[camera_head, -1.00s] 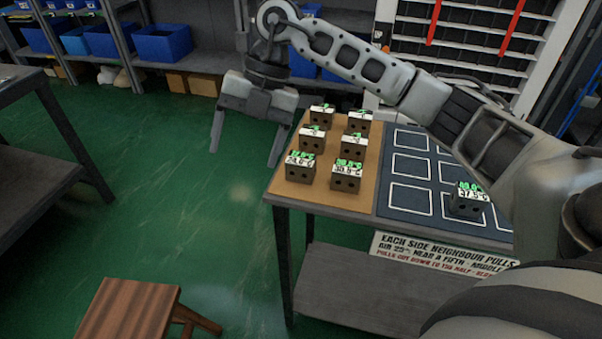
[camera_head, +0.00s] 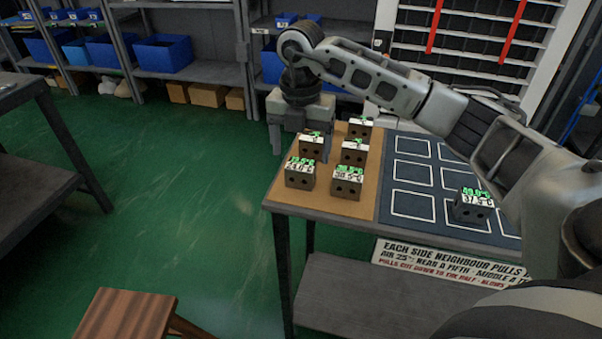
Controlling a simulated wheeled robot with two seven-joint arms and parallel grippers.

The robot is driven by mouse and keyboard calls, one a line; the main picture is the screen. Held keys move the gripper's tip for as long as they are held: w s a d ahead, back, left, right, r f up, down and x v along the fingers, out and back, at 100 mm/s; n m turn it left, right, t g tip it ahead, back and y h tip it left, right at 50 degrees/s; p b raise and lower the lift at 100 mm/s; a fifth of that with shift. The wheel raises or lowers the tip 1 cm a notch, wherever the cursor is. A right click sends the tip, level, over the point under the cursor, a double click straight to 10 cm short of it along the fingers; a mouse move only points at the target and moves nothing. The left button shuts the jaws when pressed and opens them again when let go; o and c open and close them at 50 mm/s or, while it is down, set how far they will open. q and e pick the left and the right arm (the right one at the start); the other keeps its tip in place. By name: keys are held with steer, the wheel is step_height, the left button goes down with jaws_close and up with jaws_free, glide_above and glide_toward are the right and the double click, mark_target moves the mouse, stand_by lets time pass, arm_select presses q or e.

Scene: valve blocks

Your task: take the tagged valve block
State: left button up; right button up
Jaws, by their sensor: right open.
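Several dark valve blocks with white label strips and green readings stand on the tan board. They include a front-left block (camera_head: 300,176), a front-right block (camera_head: 347,184), a middle-left block (camera_head: 311,147), a middle-right block (camera_head: 354,153) and a back-right block (camera_head: 360,128). I cannot tell which one is the tagged block. My right gripper (camera_head: 298,140) is open, pointing down at the board's back-left corner. It hides the spot of the back-left block. One finger hangs left of the board; the other is near the blocks. My left gripper is not in view.
Another labelled block (camera_head: 471,206) stands on the blue mat (camera_head: 385,222) with white-outlined squares, mostly empty. A printed sign (camera_head: 440,262) hangs on the table front. A wooden stool (camera_head: 122,318) stands at lower left. Green floor lies left of the table.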

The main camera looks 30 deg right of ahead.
mark_target(301, 164)
step_height(301, 164, down, 5)
steer(key=shift+f, duration=0.1)
steer(key=c, duration=1.7)
steer(key=shift+o, duration=0.2)
